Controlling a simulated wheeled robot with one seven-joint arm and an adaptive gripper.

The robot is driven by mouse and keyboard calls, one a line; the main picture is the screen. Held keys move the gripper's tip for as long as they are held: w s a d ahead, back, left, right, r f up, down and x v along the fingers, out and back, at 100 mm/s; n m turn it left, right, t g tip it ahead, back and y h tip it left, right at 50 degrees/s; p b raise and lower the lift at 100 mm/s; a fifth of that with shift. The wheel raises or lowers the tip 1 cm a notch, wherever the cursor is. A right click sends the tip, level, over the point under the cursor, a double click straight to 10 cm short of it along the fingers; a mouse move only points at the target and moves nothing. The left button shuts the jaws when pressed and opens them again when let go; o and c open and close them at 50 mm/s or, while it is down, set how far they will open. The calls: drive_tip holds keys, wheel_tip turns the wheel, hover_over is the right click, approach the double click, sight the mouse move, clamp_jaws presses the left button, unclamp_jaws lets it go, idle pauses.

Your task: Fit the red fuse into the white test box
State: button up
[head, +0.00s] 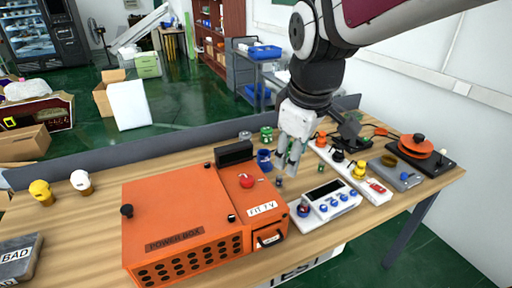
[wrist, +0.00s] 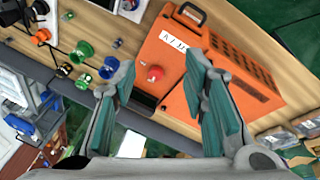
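The red fuse (head: 246,180), a round red piece, sits on top of the orange power box (head: 170,208), near its right end. In the wrist view the red fuse (wrist: 155,73) shows between the fingers, apart from both. The white test box (head: 325,203), with a dark display and blue knobs, stands on the table right of the power box. Part of it shows at the top edge of the wrist view. My gripper (head: 291,156) is above the table, behind the test box and right of the fuse. In the wrist view my gripper (wrist: 162,80) is open and empty.
Blue (head: 264,158) and green (head: 266,134) pieces stand behind the power box. A white strip with several coloured knobs (head: 358,170) and an orange-topped device (head: 418,145) are on the right. Yellow (head: 40,192) and white (head: 81,182) pieces stand at left. A grey panel edges the table's back.

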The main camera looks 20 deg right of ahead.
drive_tip(key=s+a+r+m+t+y, duration=0.1)
drive_tip(key=s+a+r+m+t, duration=0.1)
drive_tip(key=s+a+m, duration=0.3)
drive_tip(key=s+r+m, duration=0.1)
drive_tip(key=s, duration=0.3)
drive_tip(key=shift+s, duration=0.2)
idle(1.0)
